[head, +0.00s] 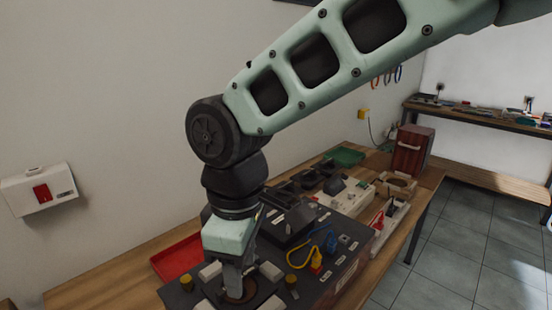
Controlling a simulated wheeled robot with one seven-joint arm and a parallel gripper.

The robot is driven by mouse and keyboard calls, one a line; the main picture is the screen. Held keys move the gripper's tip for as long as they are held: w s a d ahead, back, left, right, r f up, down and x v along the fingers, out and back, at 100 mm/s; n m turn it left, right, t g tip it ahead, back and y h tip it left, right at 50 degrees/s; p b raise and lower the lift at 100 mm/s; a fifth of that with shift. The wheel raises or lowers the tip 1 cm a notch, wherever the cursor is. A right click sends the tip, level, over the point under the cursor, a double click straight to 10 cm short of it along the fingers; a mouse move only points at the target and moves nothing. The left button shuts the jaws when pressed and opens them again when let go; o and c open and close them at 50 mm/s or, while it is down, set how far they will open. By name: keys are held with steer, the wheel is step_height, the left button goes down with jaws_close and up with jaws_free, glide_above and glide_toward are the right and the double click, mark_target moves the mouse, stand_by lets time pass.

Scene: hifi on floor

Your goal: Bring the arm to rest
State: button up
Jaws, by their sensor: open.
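My arm comes in from the upper right of the head view and bends down at a dark joint. My gripper (238,288) points down at the near part of a dark panel (328,268) on the wooden table. Its fingertips are close to a round brown recess in the panel, and I cannot tell whether they touch it. The jaws are open, and I see nothing held between them. The arm hides part of the table and wall behind it.
A red tray (178,258) lies left of the panel. Yellow and blue cables (298,258) lie on the panel. A green tray (345,156) and a dark red box (411,150) stand farther back. A white wall box (40,190) is at left. Tiled floor (470,250) is clear at right.

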steer(key=s+d+f+m, duration=0.1)
steer(key=s+d+m, duration=0.3)
steer(key=d, duration=0.6)
steer(key=s+d+f+m, duration=0.1)
steer(key=s+d+m, duration=0.3)
steer(key=d, duration=0.7)
steer(key=shift+s+f+m, duration=0.3)
steer(key=shift+s, duration=0.7)
